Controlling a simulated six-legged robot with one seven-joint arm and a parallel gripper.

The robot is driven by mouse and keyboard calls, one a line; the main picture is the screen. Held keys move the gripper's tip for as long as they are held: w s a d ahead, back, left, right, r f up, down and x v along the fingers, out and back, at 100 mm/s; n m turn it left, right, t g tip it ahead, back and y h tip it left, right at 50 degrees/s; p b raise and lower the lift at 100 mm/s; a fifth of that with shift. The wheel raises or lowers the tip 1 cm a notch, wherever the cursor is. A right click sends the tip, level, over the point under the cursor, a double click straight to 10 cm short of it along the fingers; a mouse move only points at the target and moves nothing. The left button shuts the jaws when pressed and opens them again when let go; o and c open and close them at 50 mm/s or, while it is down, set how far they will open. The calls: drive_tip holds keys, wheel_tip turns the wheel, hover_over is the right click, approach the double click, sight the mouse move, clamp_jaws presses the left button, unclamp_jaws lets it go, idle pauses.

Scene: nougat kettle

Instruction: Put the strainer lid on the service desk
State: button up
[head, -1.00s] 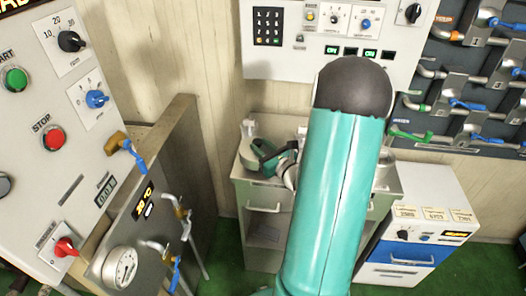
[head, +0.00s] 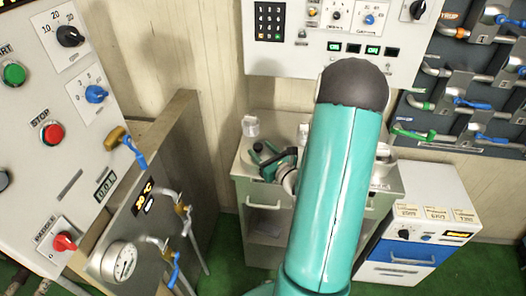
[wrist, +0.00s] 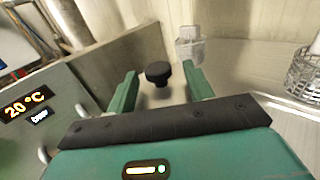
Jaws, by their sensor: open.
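A round black knob (wrist: 157,72), which appears to be the strainer lid's handle, stands between my fingers in the wrist view. The lid's body below it is hard to tell from the pale metal top. In the head view the knob (head: 257,147) shows at the left part of the service desk (head: 246,176), a grey metal cabinet. My gripper (wrist: 160,88) is open, one green finger on each side of the knob, with visible gaps. In the head view my gripper (head: 276,161) is low over the desk top, partly hidden by my arm.
A clear jar-like object (wrist: 190,42) stands behind the knob; a wire basket (wrist: 304,74) is at the right. A panel with gauge and taps (head: 150,215) stands left of the desk. A white and blue cabinet (head: 415,240) stands to the right. Much of the desk top is hidden by my arm.

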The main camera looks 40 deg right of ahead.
drive_tip(key=shift+r, duration=0.1)
drive_tip(key=shift+s+r, duration=0.1)
drive_tip(key=shift+s, duration=0.15)
drive_tip(key=s+a, duration=0.2)
drive_tip(key=s, duration=0.9)
drive_tip(key=w+a+r+n+g+y, duration=0.1)
drive_tip(key=a+r+n+g+y, duration=0.25)
drive_tip(key=a+n, duration=0.4)
drive_tip(key=w+a+r+n+g+y, duration=0.1)
drive_tip(key=a+r+n+g+y, duration=0.1)
drive_tip(key=a+n+g+y, duration=0.5)
drive_tip(key=w+a+r+n+g+y, duration=0.1)
drive_tip(key=a+r+n+y, duration=0.2)
drive_tip(key=a+n, duration=0.55)
drive_tip(key=s+a+r+n+g+h, duration=0.1)
drive_tip(key=s+a+n+g+h, duration=0.35)
drive_tip(key=a, duration=0.25)
wheel_tip(320, 180, up, 9)
drive_tip(key=s+n+t+h, duration=0.1)
drive_tip(key=n+t+h, duration=0.2)
drive_tip(key=n+h, duration=0.3)
drive_tip(key=d+n, duration=0.1)
drive_tip(key=n, duration=0.3)
drive_tip(key=shift+s+t+h, duration=0.4)
